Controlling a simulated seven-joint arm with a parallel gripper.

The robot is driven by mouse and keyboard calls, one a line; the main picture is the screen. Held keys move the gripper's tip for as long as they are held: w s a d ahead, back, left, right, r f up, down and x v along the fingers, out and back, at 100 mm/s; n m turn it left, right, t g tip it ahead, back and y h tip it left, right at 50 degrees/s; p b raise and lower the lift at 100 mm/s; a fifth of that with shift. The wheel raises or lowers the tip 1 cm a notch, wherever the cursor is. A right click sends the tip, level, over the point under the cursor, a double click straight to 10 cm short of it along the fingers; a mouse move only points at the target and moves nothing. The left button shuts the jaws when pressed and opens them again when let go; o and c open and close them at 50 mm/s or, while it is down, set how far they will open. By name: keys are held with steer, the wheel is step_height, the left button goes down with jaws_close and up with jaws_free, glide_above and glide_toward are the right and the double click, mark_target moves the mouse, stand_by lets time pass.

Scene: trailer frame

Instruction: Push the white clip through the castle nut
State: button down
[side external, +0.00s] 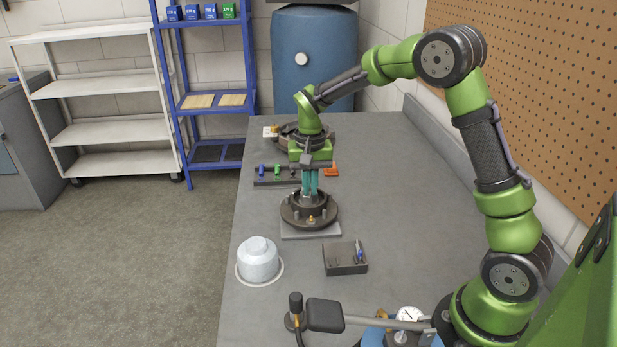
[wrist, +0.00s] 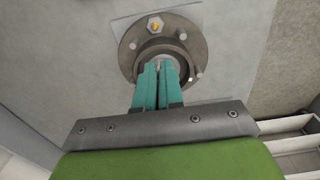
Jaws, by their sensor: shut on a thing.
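My gripper (side external: 309,192) has teal fingers and points down over the middle of a dark round hub (side external: 292,218) on a light plate. In the wrist view the fingers (wrist: 159,66) are nearly together, with a small pale bit showing at their tips, which looks like the white clip. The clip is mostly hidden by the fingers. The hub's flange (wrist: 131,43) has several studs and one brass-coloured piece (wrist: 155,25). The castle nut is at the hub's centre, hidden behind the fingertips, so I cannot tell whether the clip touches it.
Behind are a rack (side external: 275,181) of coloured pieces and an orange item (side external: 331,170).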

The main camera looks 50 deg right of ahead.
stand_by(0.3)
steer(key=c, duration=1.2)
jaws_free()
steer(key=shift+o, duration=0.5)
steer(key=o, duration=0.3)
steer(key=shift+r, duration=3.5)
steer(key=shift+w+d, duration=0.1)
